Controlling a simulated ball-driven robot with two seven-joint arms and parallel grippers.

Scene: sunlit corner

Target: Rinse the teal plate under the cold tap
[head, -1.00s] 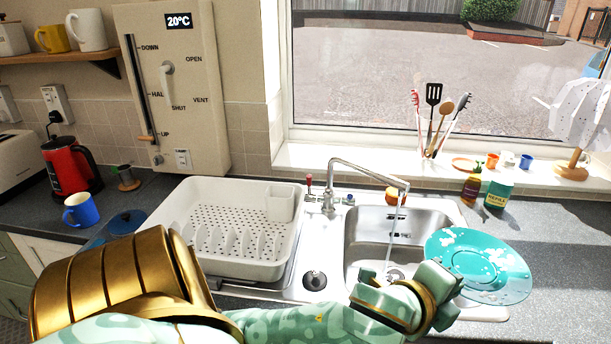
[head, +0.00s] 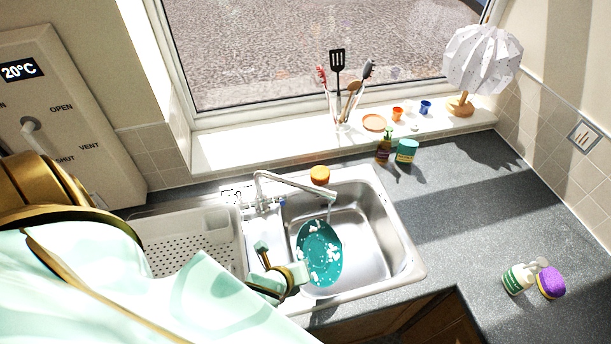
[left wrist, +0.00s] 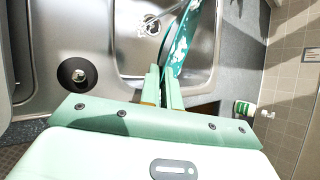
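The teal plate (head: 320,254) with white foam-like patches is held tilted over the left part of the sink basin (head: 365,250). Its upper edge is near the tap spout (head: 328,195), where a short stream of water shows. I cannot tell exactly where the water meets the plate. My left gripper (head: 297,272) is shut on the plate's near left edge. The left wrist view shows the two fingers (left wrist: 164,88) closed together at the plate (left wrist: 181,45), which is seen nearly edge-on. My right gripper is in neither view.
A white dish rack (head: 190,245) stands left of the sink. An orange round thing (head: 320,175) sits behind the tap. A soap bottle (head: 517,279) and purple sponge (head: 550,282) stand on the right worktop, which is otherwise mostly clear.

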